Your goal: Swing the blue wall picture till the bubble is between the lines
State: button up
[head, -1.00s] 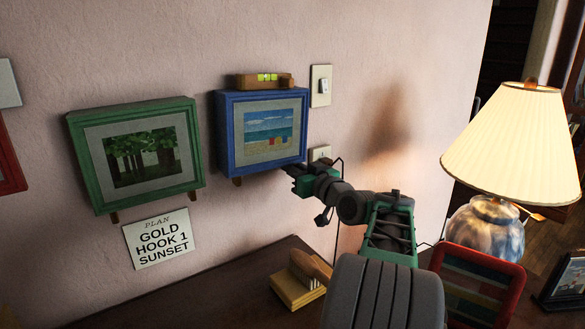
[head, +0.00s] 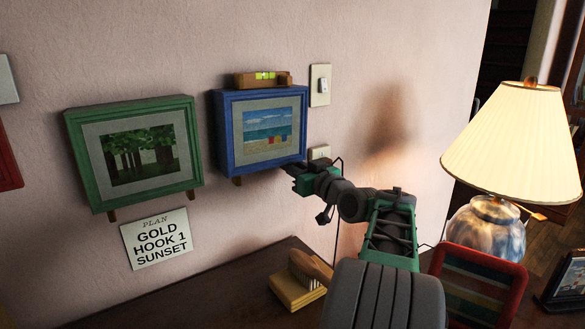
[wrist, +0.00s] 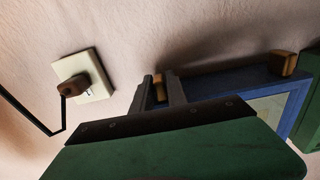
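The blue wall picture (head: 219,135), a beach scene in a blue frame, hangs on the wall, slightly tilted in the picture. A wooden spirit level (head: 283,78) sits on its top edge. Its yellow-green vial (head: 265,76) shows dark lines, but the bubble's exact place is too small to tell. My gripper (head: 291,171) is at the frame's lower right corner. In the wrist view, my gripper's fingers (wrist: 158,96) stand either side of a brown foot (wrist: 159,86) under the blue frame (wrist: 215,86) and appear closed on it. The other brown foot (wrist: 284,63) is free.
A green-framed forest picture (head: 77,160) hangs left, above a plan sign (head: 157,240). A light switch (head: 320,85) and a wall outlet with a plug (wrist: 88,80) are close on the right. A brush (head: 308,268), a lit lamp (head: 505,140) and a red frame (head: 500,262) stand below.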

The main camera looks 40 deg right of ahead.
jog(key=o, duration=0.3)
jog(key=s, duration=0.7)
jog(key=shift+s+a, duration=0.25)
jog(key=shift+s, duration=0.15)
